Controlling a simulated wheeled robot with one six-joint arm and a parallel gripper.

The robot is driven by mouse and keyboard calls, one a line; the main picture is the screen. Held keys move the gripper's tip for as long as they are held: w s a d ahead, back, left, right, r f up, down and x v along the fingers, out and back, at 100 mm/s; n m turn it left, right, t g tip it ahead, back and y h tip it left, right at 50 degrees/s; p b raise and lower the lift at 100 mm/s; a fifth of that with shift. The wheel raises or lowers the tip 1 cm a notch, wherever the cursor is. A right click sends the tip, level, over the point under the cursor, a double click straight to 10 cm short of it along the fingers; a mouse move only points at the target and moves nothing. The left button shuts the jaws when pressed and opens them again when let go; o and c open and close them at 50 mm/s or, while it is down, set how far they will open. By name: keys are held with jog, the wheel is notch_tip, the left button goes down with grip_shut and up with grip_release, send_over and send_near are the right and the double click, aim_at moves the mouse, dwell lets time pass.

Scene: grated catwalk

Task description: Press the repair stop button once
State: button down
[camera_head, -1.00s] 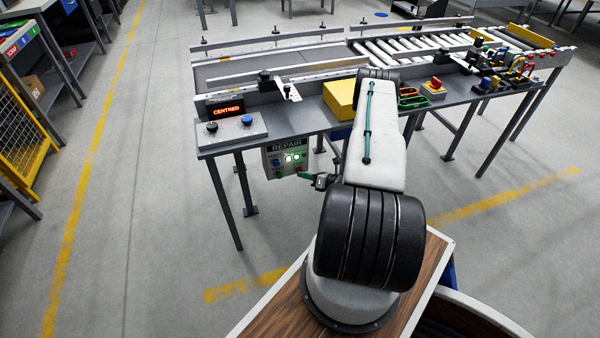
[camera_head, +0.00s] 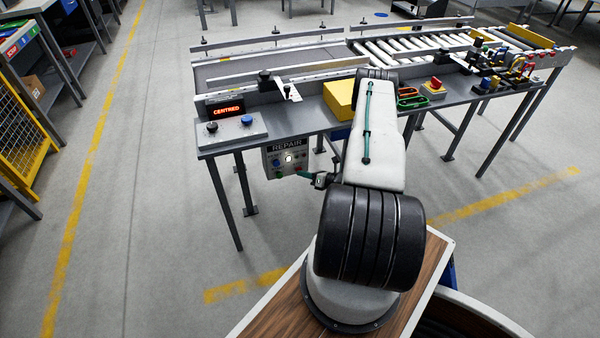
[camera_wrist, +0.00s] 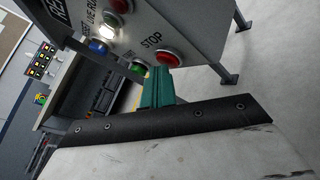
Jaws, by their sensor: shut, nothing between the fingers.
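The repair panel (camera_head: 287,158) is a grey box hanging under the table's front edge. In the wrist view, it carries a red button labelled STOP (camera_wrist: 168,58), a green button (camera_wrist: 138,70), a blue button (camera_wrist: 97,46), a lit white lamp (camera_wrist: 108,33) and a red lamp (camera_wrist: 120,5). My gripper (camera_wrist: 157,76) has green fingers, shut and empty. Their tips are just below the STOP button and beside the green one; I cannot tell whether they touch.
The table (camera_head: 228,137) above the panel holds a lit sign reading CENTRED (camera_head: 226,110), a yellow block (camera_head: 340,97) and a separate red button on a yellow box (camera_head: 434,86). Table legs stand below.

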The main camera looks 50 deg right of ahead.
jog(key=shift+s+a, duration=0.3)
jog(key=shift+s, duration=0.2)
jog(key=shift+s+a, duration=0.3)
jog(key=shift+s, duration=0.2)
jog(key=shift+s, duration=0.1)
jog(key=s+a, duration=0.1)
jog(key=s, duration=0.1)
jog(key=s+a, duration=0.1)
jog(key=s, duration=0.1)
jog(key=shift+a, duration=0.3)
dwell(0.5)
